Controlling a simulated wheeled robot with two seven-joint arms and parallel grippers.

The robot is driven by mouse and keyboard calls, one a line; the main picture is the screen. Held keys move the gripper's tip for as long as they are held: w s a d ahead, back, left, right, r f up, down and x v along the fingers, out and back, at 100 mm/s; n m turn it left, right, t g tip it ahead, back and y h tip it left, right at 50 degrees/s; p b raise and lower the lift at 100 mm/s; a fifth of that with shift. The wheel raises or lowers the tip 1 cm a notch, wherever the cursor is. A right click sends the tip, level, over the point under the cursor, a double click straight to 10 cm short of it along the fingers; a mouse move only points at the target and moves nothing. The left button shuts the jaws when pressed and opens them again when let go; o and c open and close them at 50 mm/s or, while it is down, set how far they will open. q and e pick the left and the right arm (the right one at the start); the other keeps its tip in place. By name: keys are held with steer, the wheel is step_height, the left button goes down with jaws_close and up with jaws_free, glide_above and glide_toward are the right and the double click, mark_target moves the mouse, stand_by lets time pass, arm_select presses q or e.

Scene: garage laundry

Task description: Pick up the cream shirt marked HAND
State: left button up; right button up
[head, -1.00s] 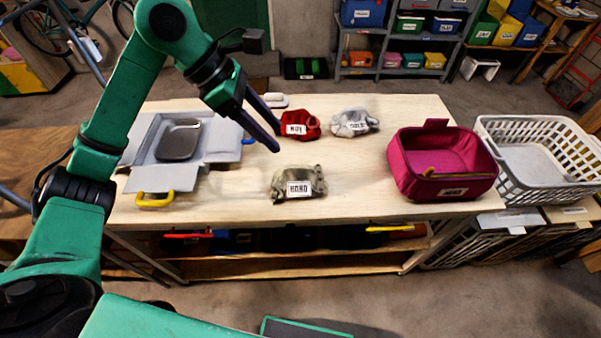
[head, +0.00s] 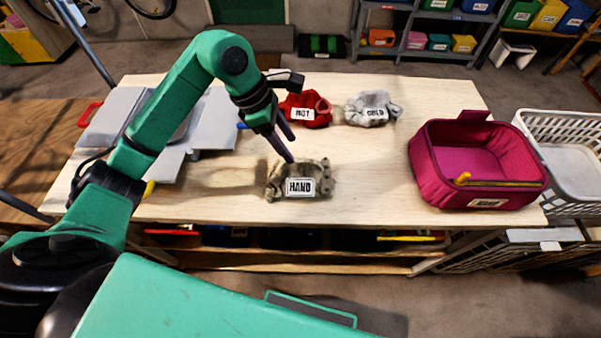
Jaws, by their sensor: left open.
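The cream shirt marked HAND (head: 322,172) lies crumpled on the wooden table, near its front edge and around the middle. It looks greyish-beige, with a white label facing me. My left gripper (head: 290,148) comes in from the upper left and points down, with its fingertips just above or at the shirt's back edge. Whether they touch cannot be told. It is open, and nothing shows between its fingers. My right gripper is not in view.
A red cloth marked HOT (head: 318,108) lies close behind the gripper, and a grey-white cloth marked COLD (head: 373,106) lies right of it. A magenta bin (head: 430,175) stands at the right, beside a white basket (head: 560,125). A grey folding board (head: 215,125) lies at the left, partly behind my arm.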

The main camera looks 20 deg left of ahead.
mark_target(299, 160)
arm_select(q)
steer(key=p+x, duration=0.2)
steer(key=x, duration=0.3)
steer(key=shift+d+f, duration=0.15)
steer(key=shift+w+f, duration=0.1)
steer(key=shift+f, duration=0.1)
jaws_close()
stand_by(0.9)
